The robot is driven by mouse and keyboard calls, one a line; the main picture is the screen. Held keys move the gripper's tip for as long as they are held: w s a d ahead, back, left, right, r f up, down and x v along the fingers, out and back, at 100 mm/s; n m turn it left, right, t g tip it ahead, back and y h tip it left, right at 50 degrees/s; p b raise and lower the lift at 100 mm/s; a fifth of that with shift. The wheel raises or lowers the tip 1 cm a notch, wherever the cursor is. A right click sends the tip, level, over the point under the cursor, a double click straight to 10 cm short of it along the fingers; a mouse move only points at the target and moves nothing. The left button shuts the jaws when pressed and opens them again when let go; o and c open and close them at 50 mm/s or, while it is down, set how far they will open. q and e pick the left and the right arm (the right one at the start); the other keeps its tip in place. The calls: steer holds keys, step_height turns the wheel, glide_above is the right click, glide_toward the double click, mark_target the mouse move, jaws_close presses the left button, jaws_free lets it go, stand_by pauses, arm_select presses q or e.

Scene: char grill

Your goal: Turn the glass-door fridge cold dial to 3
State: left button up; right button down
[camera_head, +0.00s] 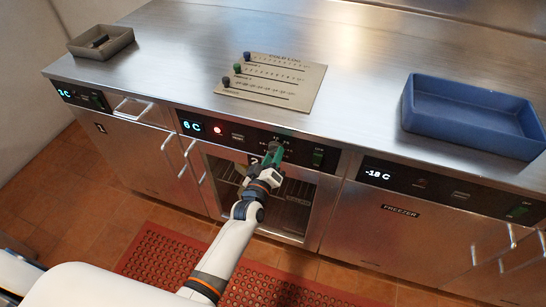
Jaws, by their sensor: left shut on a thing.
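The glass-door fridge (309,200) is the middle unit under the steel counter. Its dark control panel (247,140) shows a "6 C" display (191,126), a lit red light (218,129) and a green switch (318,157). My left gripper (273,151) reaches up to this panel and is shut at the cold dial, between the red light and the green switch. The gripper hides the dial and most of its scale, so its setting cannot be read. My right gripper is not in view.
The left unit (140,150) reads "1C" and the freezer (405,225) on the right reads "-18 C". A cold log board (305,98) with coloured knobs, a blue tray (470,137) and a small grey bin (90,50) stand on the counter. A red mat (150,250) lies on the floor.

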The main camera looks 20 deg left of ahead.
arm_select(q)
steer(key=shift+f, duration=0.1)
steer(key=o, duration=1)
steer(key=shift+c, duration=0.2)
steer(key=shift+s, duration=0.1)
steer(key=s, duration=1.2)
steer(key=shift+a+b, duration=0.2)
steer(key=shift+b, duration=0.15)
steer(key=shift+w, duration=0.1)
